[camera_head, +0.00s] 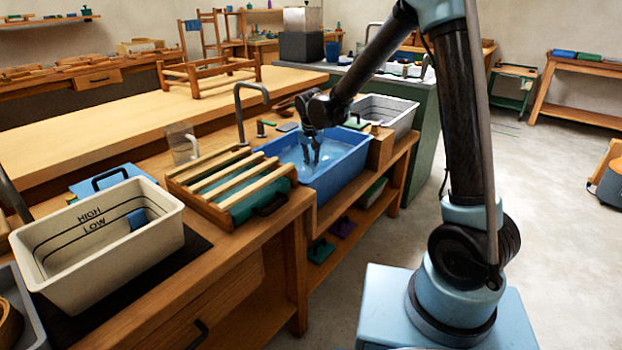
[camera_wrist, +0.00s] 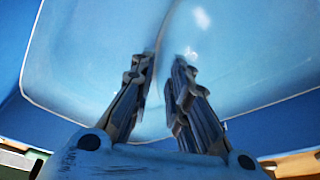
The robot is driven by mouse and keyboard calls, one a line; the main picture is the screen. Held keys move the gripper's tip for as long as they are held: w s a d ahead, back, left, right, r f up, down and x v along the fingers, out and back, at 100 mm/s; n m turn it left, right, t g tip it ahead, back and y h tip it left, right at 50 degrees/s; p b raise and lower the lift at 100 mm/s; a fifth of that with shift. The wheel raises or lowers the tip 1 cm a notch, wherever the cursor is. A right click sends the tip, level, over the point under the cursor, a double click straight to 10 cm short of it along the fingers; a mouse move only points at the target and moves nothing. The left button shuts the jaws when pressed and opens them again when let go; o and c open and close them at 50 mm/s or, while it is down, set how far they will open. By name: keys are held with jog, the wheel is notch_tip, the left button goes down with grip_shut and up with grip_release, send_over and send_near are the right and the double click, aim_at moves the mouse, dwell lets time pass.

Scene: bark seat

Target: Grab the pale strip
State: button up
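My gripper (camera_head: 311,160) points down into the blue tub (camera_head: 345,165), which holds water. In the wrist view, my gripper's two fingers (camera_wrist: 165,62) stand apart over the pale blue water, with a gap between them. A thin, faint dark line (camera_wrist: 161,35) runs down through the water toward this gap; I cannot tell whether it is the edge of a submerged strip. No separate pale strip shows clearly in the tub. Pale wooden slats (camera_head: 240,184) lie across a rack left of the tub, away from my gripper.
A cream tub (camera_head: 150,245) marked HIGH and LOW stands at the front left. A grey-white tub (camera_head: 395,112) stands beyond the blue tub. The tub's walls surround my gripper; open floor lies at right.

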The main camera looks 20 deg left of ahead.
jog(key=shift+x, duration=3.75)
jog(key=shift+s+d, duration=0.1)
jog(key=shift+d, duration=0.05)
grip_shut()
